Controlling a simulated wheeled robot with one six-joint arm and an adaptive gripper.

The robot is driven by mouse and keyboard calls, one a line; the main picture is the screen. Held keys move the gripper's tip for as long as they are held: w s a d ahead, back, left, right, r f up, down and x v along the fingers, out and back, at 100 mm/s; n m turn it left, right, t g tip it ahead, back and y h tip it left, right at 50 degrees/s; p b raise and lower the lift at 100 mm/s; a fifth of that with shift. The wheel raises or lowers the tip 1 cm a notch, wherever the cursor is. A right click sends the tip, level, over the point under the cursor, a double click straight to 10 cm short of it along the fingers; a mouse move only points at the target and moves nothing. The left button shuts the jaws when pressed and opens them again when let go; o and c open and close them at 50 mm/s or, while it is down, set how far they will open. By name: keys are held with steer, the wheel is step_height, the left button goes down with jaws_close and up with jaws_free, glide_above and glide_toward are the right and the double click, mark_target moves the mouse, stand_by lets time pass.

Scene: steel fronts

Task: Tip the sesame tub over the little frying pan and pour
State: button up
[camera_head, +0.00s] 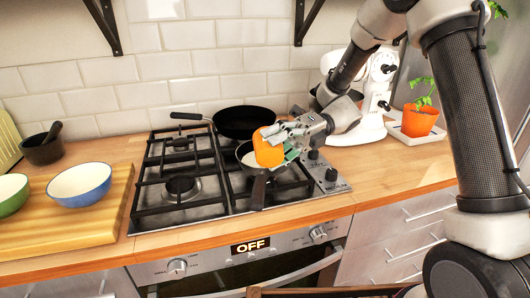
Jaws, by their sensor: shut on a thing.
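An orange tub (268,149), which I take to be the sesame tub, is held in my gripper (284,140). My gripper is shut on its right side. The tub is above the little frying pan (246,155), which sits on the front right of the stove with its dark handle (259,190) pointing to the front. The tub and my gripper hide part of the pan. The tub looks tilted, but I cannot tell how far. No falling contents can be made out.
A larger black frying pan (240,122) sits behind on the stove (180,205). A white stand mixer (362,120) and an orange plant pot (420,120) stand to the right. A wooden board (40,235) with a blue bowl (79,184) and a green bowl (12,194) lies left.

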steer(key=n+t, duration=0.1)
steer(key=s+n+t+h, duration=0.1)
steer(key=n, duration=0.1)
steer(key=n+t, duration=0.1)
steer(key=n, duration=0.1)
steer(key=shift+s+r+h, duration=0.2)
steer(key=shift+r+h, duration=0.1)
steer(key=shift+r, duration=0.1)
steer(key=n+t, duration=0.1)
steer(key=w+n+t, duration=0.1)
steer(key=n+t, duration=0.1)
steer(key=shift+w+f+n+t, duration=0.35)
steer(key=shift+f+n+t, duration=0.05)
steer(key=shift+r, duration=1.45)
